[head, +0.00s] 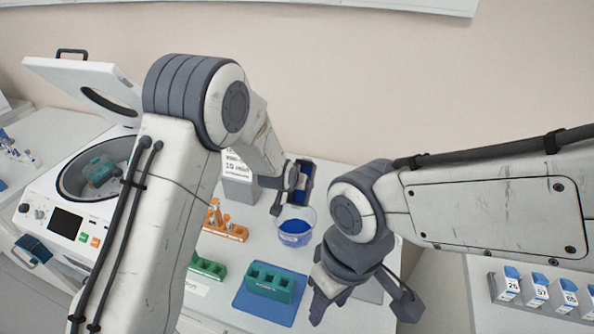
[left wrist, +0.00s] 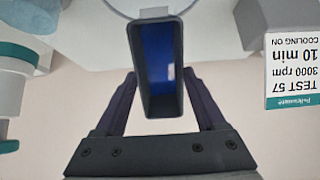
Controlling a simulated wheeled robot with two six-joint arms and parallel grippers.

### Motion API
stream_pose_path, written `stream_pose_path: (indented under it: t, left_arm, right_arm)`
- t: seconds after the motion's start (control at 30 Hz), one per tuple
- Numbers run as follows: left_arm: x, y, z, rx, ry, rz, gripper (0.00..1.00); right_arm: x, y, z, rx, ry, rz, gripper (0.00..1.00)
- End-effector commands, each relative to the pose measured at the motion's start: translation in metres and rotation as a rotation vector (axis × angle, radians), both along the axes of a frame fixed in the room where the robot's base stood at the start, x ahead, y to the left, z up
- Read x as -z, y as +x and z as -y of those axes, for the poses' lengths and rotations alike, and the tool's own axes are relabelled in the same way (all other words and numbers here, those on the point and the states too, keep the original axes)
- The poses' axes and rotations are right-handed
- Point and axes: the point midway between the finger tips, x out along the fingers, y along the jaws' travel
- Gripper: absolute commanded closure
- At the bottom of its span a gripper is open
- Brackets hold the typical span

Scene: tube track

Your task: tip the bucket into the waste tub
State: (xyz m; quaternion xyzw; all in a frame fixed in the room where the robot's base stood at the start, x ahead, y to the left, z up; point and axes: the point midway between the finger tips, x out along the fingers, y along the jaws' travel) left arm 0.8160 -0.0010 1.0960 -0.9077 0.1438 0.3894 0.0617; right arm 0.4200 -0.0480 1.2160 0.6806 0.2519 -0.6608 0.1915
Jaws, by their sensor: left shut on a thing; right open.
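The bucket (head: 304,184) is a dark, narrow box with a blue inside, and its opening shows in the left wrist view (left wrist: 158,72). My left gripper (head: 290,187) is shut on it, with one finger on each side. The bucket is held above the clear round waste tub (head: 295,229), which has blue in its lower part and stands on the table. The tub's rim shows in part at the top of the left wrist view. I cannot tell whether anything is in the bucket. My right gripper (head: 331,297) is open and low over the table's front right, apart from the tub.
A green rack (head: 275,281) stands on a blue mat (head: 252,305) in front of the tub. An orange rack (head: 227,232) and another green rack (head: 207,267) are to its left. A printed sign (head: 238,165) is behind. An open centrifuge (head: 60,215) stands at left.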

Motion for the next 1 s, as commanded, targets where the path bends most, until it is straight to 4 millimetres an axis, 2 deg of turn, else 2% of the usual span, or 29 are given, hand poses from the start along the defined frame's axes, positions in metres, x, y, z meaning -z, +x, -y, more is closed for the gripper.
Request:
stream_pose_path:
  t: [0.03,0.67,0.73,1.0]
  left_arm:
    - [-0.011,0.003,0.001,-0.001,0.007,-0.024,0.81]
    - [-0.009,0.011,0.004,0.001,0.09,-0.276,0.81]
    - [0.001,0.014,0.003,-0.006,0.105,-0.308,0.81]
    - [0.003,0.019,0.006,-0.001,0.155,-0.478,0.81]
  right_arm:
    - [-0.02,0.0,0.0,-0.002,0.0,0.0,0.5]
    - [-0.132,0.0,0.0,0.0,-0.001,-0.001,0.5]
    - [-0.124,0.0,0.0,0.001,0.0,0.0,0.5]
    - [-0.117,0.0,0.0,0.0,-0.001,-0.001,0.5]
